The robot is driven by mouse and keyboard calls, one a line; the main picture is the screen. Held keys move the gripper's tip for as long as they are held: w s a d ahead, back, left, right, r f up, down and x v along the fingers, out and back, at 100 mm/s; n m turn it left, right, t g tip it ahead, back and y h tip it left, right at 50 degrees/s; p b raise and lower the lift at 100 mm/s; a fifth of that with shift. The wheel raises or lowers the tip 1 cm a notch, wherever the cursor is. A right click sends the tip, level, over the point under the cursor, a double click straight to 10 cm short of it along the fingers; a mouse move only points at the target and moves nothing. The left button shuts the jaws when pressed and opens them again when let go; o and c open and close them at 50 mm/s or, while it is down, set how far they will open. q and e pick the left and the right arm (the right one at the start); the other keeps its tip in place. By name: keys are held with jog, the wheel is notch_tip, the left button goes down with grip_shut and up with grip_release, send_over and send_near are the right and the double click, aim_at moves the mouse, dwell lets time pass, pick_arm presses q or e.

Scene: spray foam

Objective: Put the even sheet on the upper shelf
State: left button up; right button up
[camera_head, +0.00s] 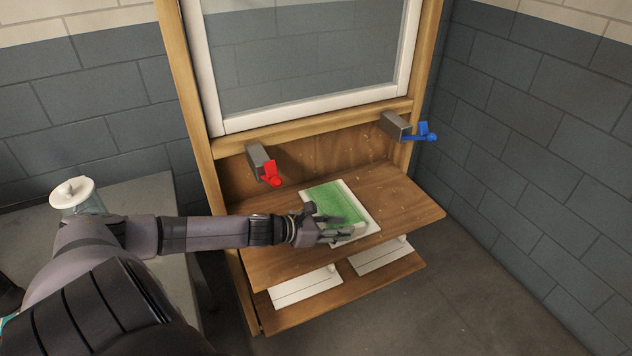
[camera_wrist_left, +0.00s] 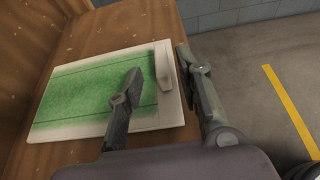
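A white sheet with an even green coat (camera_head: 327,200) lies flat on the upper wooden shelf (camera_head: 415,205). It also shows in the left wrist view (camera_wrist_left: 80,98), with a white raised block at its near edge. My left gripper (camera_head: 352,228) is over the sheet's front right part. In the left wrist view my left gripper (camera_wrist_left: 160,88) has its fingers spread, one over the green area and one beyond the sheet's edge, with the raised block between them. I cannot tell whether they touch it. My right gripper is not in view.
Two white sheets, a left one (camera_head: 305,287) and a right one (camera_head: 380,256), lie on the lower shelf (camera_head: 350,293). A red-handled device (camera_head: 268,172) and a blue-handled one (camera_head: 420,132) stick out above the upper shelf.

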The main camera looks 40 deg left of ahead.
pick_arm(q)
jog(key=shift+p+v, duration=0.6)
jog(key=shift+v, duration=3.35)
